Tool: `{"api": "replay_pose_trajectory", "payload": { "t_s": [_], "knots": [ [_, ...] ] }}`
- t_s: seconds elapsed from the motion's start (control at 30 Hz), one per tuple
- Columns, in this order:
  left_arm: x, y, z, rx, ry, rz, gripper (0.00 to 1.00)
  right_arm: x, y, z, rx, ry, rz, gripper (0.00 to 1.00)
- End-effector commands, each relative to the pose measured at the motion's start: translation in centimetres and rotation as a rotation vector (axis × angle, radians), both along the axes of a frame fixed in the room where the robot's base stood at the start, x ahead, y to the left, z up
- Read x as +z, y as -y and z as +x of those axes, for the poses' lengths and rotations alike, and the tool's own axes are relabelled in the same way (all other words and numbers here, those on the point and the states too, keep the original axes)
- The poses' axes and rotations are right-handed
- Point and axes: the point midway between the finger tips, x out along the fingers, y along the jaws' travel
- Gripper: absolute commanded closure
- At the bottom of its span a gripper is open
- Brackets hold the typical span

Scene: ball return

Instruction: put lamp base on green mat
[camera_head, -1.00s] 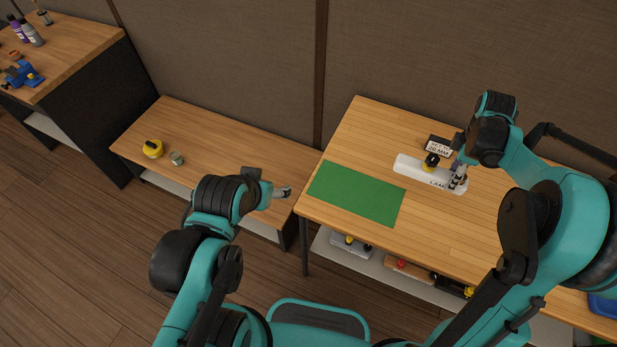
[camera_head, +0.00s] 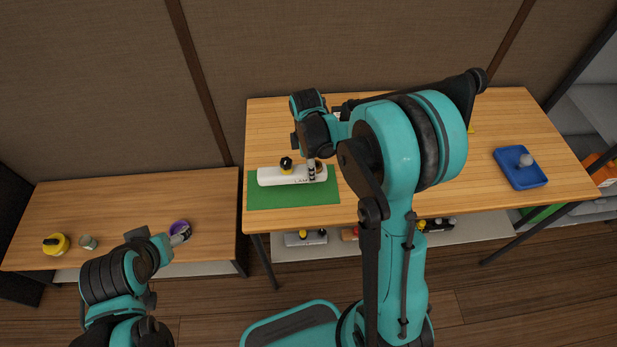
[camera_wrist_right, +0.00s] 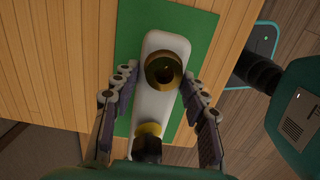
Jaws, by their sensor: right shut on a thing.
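The lamp base (camera_head: 275,178) is a long white bar with dark and brass fittings on top. It lies level over the back part of the green mat (camera_head: 290,198), on the left of the larger table; I cannot tell whether it touches the mat. My right gripper (camera_head: 312,177) is shut on the lamp base near its right end. In the right wrist view the fingers of this gripper (camera_wrist_right: 158,84) stand on both sides of the white bar (camera_wrist_right: 163,105), with green mat (camera_wrist_right: 203,40) around it. My left gripper (camera_head: 183,236) is over the low table; its jaws are too small to read.
A purple ring (camera_head: 180,227) lies beside my left gripper on the low table (camera_head: 130,200). A yellow object (camera_head: 55,244) and a small grey cup (camera_head: 88,242) stand at its left. A blue tray (camera_head: 522,178) with a grey item sits on the larger table's right.

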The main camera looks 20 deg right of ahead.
Motion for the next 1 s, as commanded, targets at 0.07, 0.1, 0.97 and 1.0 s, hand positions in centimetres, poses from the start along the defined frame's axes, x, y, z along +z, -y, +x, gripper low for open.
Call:
{"api": "replay_pose_trajectory", "payload": {
  "t_s": [0.07, 0.1, 0.97, 1.0],
  "knots": [
    [-0.1, 0.0, 0.0, 0.0, 0.0, 0.0, 0.31, -0.3, -0.4, 0.0, 0.001, 0.0, 0.0, 1.0],
    [-0.2, 0.0, 0.0, 0.0, 0.0, 0.0, 0.31, -0.5, -0.5, 0.0, 0.001, 0.0, 0.0, 1.0],
    [-1.7, 0.0, 0.0, 0.0, 0.0, 0.0, 0.31, -4.5, -0.4, 0.0, 0.0, 0.0, 0.0, 0.35],
    [-1.7, 0.0, 0.0, 0.0, 0.0, 0.0, 0.31, -4.5, -0.4, 0.0, 0.0, 0.0, 0.0, 0.35]
  ]
}}
